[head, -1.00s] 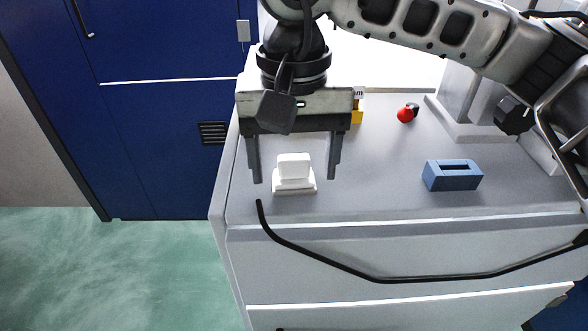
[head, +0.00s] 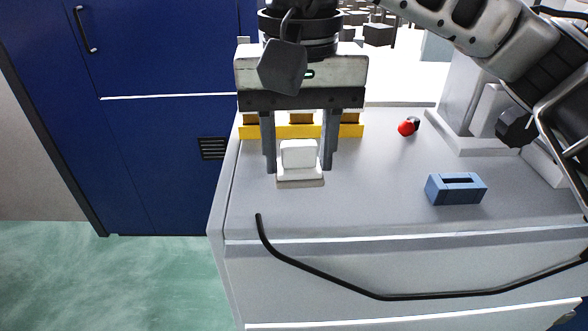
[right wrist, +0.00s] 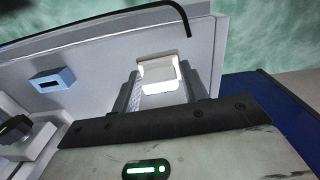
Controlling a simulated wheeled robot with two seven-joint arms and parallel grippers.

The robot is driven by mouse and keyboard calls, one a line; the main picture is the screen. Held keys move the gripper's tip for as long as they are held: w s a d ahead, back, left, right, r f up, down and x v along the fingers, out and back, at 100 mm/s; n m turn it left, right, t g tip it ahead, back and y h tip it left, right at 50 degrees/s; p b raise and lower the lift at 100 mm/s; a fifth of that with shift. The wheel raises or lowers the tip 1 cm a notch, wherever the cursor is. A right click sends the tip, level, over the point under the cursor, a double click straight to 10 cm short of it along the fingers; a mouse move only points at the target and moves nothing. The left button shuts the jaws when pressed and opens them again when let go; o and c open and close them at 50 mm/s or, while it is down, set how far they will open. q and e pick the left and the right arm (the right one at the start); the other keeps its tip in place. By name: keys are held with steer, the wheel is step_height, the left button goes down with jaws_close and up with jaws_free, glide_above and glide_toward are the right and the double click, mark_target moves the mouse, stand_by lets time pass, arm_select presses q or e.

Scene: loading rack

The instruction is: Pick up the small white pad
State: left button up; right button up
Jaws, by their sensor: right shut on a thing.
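The small white pad (head: 298,154), a stepped block with a narrower top and a wider base, is between the two dark fingers of my right gripper (head: 298,168). The fingers are shut on its sides. The pad appears held a little above the grey worktop (head: 380,185), though the exact gap is hard to judge. In the right wrist view the pad (right wrist: 160,72) shows between the fingertips (right wrist: 160,85), over the worktop. My left gripper is not in view.
A blue slotted block (head: 456,190) stands to the right on the worktop. A red ball-like thing (head: 406,128) lies farther back. A yellow holder (head: 350,131) stands behind my gripper. A black rail (head: 380,296) runs along the front. The worktop's middle is clear.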

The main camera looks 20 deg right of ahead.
steer(key=s+d+r, duration=0.5)
steer(key=s+r, duration=0.4)
steer(key=s, duration=0.3)
steer(key=shift+s, duration=0.15)
steer(key=shift+f, duration=0.1)
steer(key=shift+o, duration=1.3)
steer(key=shift+c, duration=0.7)
